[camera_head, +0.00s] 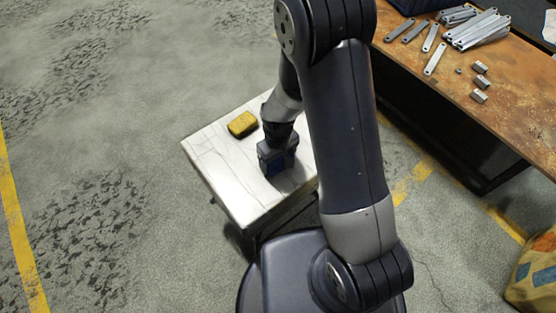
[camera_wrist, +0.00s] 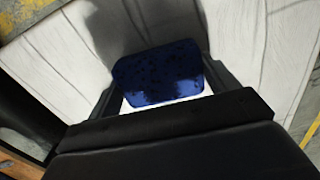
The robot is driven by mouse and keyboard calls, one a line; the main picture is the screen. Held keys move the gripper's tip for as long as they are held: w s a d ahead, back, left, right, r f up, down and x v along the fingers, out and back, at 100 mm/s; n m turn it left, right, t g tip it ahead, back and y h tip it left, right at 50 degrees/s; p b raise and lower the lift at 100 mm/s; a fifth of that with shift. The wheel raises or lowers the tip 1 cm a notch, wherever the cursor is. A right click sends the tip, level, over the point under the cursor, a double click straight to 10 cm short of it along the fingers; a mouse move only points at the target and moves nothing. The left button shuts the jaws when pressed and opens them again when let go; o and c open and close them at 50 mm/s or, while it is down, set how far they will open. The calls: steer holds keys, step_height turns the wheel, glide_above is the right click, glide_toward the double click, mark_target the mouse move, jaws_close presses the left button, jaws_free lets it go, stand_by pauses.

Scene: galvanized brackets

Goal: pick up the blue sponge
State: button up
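The blue sponge (camera_wrist: 158,74) lies between the two fingers of my gripper (camera_wrist: 160,82) in the wrist view. The fingers are spread to either side of it, with narrow pale gaps near its lower corners. In the head view my gripper (camera_head: 277,158) points down at the white table (camera_head: 217,160). A bit of the blue sponge (camera_head: 274,168) shows there, mostly hidden by the gripper. Whether the fingers touch the sponge's sides is hard to see.
A yellow sponge-like block (camera_head: 242,124) lies on the white table, left of my gripper. A rusty workbench (camera_head: 505,105) at the right holds several metal brackets (camera_head: 478,28) and small metal blocks. A patterned bag-like thing (camera_head: 535,275) is at lower right. The floor at left is clear.

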steer(key=c, duration=0.4)
step_height(320, 180, up, 10)
steer(key=shift+p, duration=1.15)
steer(key=shift+c, duration=0.2)
